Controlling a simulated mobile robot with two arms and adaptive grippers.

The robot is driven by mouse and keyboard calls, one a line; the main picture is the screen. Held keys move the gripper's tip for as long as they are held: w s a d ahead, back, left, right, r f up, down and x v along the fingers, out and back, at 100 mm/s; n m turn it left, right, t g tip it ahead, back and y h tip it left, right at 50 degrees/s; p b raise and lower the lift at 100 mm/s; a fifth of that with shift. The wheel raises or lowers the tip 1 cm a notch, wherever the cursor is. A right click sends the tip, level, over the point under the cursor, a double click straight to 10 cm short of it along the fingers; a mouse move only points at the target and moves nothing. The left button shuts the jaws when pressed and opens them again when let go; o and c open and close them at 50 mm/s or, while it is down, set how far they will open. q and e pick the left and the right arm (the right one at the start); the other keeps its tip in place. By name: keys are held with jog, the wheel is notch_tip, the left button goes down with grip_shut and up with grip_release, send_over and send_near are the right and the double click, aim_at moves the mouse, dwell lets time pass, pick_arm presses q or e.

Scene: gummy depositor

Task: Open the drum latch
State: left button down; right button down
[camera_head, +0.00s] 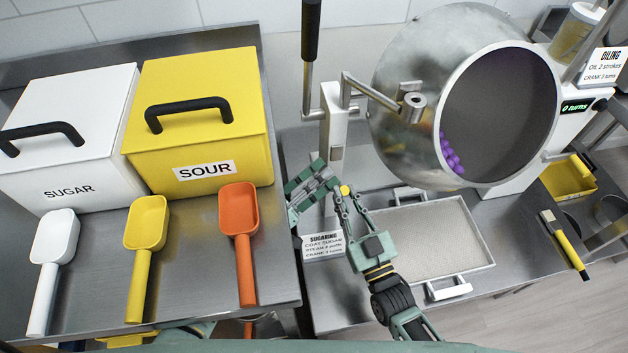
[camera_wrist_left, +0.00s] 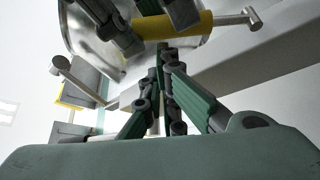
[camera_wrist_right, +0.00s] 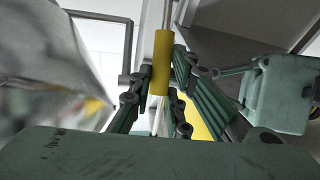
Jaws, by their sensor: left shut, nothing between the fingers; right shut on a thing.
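The steel drum (camera_head: 405,60) is tilted, its open mouth toward the right, with purple gummies (camera_head: 450,152) inside. A yellow cylindrical handle shows end-on as a small yellow spot (camera_head: 345,190) below the drum's left side. My right gripper (camera_head: 343,197) is shut on this handle; in the right wrist view the yellow handle (camera_wrist_right: 161,62) stands between the fingers. My left gripper (camera_head: 332,182) is shut and empty, close beside it. In the left wrist view the closed left fingertips (camera_wrist_left: 164,48) are just below the yellow handle (camera_wrist_left: 170,27). The latch's catch cannot be made out.
A grey post (camera_head: 333,130) with a black-handled lever (camera_head: 310,35) stands left of the drum. A shallow tray (camera_head: 425,235) lies below the drum. The sour bin (camera_head: 200,105), sugar bin (camera_head: 65,140) and several scoops (camera_head: 240,225) fill the left counter.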

jog(key=shift+w+d+r, duration=0.15)
jog(key=shift+d+r, duration=0.05)
jog(key=shift+d, duration=0.05)
pick_arm(q)
jog(key=shift+s+d+f, duration=0.25)
jog(key=shift+s+f, duration=0.25)
jog(key=shift+s, duration=0.2)
pick_arm(e)
jog(key=c, duration=1.8)
grip_release()
pick_arm(q)
jog(key=shift+d, duration=0.15)
pick_arm(e)
jog(key=shift+o, duration=0.2)
pick_arm(q)
jog(key=shift+w+r, duration=0.1)
pick_arm(e)
jog(key=shift+f, duration=0.1)
